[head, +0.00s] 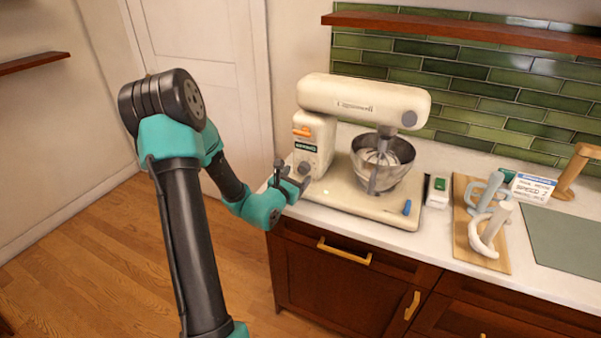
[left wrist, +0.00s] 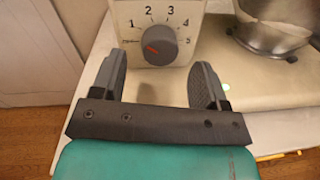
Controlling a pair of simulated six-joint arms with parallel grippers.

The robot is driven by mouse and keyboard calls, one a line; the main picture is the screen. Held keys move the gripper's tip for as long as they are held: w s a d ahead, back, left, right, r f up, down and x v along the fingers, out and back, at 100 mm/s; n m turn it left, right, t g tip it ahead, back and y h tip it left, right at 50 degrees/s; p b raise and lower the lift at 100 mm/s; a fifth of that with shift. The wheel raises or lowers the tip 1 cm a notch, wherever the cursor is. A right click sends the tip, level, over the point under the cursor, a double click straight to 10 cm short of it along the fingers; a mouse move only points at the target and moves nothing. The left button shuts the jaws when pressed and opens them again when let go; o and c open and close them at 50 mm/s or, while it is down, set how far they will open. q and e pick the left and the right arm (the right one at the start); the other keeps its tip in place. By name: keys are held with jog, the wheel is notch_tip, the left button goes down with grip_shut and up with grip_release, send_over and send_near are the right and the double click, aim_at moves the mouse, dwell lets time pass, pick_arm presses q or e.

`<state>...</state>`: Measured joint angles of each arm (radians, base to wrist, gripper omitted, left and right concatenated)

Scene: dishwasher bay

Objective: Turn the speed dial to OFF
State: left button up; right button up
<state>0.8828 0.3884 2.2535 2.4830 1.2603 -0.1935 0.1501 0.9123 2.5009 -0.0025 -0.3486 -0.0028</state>
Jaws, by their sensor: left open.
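The cream stand mixer (head: 365,95) stands on the counter with its metal bowl (head: 401,150). Its grey speed dial (head: 304,168) is low on the column's front. In the left wrist view the round dial (left wrist: 160,44) has a red mark on its left side, and numbers 1 to 5 run around it. The mark points left, below the 1; I cannot read a label there. My left gripper (head: 292,176) is in front of the dial. In the left wrist view its open fingers (left wrist: 160,80) stand either side of the dial's lower part, with nothing between them. My right gripper is not in view.
A wooden board (head: 484,255) with beater attachments lies to the right. The counter's front edge is just below the mixer.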

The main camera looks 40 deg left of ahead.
aim_at(302, 170)
pick_arm(q)
jog(key=shift+x, duration=1.5)
jog(key=c, duration=0.9)
